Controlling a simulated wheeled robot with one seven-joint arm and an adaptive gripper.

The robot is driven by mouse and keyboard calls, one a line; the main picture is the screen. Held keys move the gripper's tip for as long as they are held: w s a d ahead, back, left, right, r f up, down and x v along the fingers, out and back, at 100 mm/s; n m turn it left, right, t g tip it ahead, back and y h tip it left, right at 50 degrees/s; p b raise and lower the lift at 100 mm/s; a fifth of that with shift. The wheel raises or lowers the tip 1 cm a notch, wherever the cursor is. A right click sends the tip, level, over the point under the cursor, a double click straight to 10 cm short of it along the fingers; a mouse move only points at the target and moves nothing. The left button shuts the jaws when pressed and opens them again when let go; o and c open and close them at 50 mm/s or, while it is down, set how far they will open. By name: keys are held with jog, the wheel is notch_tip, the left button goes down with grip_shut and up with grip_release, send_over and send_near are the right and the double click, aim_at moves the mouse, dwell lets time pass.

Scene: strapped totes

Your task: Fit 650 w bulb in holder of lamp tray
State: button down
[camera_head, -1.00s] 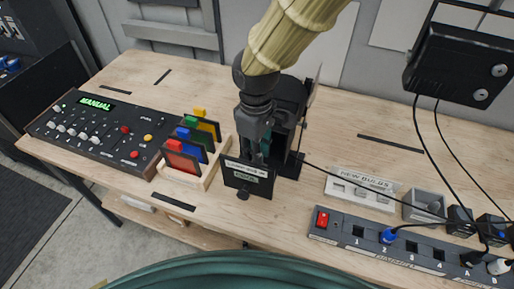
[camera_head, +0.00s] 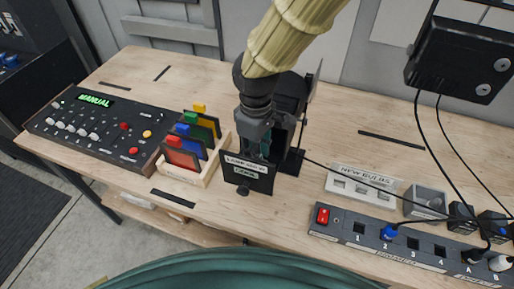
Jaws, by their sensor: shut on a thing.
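My gripper (camera_head: 258,145) points down into the open black lamp housing (camera_head: 290,95) at the middle of the bench. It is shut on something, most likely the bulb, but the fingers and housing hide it. The lamp tray (camera_head: 247,172) is a black panel with a white label and a knob, tilted out at the front of the housing below my gripper. The holder is hidden behind the panel and my fingers.
A "NEW BULBS" rack (camera_head: 364,185), a grey box (camera_head: 424,203) and a dimmer strip (camera_head: 400,243) stand right. Colour filters (camera_head: 190,150) in a wooden rack and a control desk (camera_head: 100,125) stand left. A cable runs right from the lamp. A black floodlight (camera_head: 462,62) hangs upper right.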

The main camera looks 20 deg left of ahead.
jog(key=c, duration=1.2)
grip_release()
jog(key=shift+c, duration=0.2)
notch_tip(320, 180, up, 12)
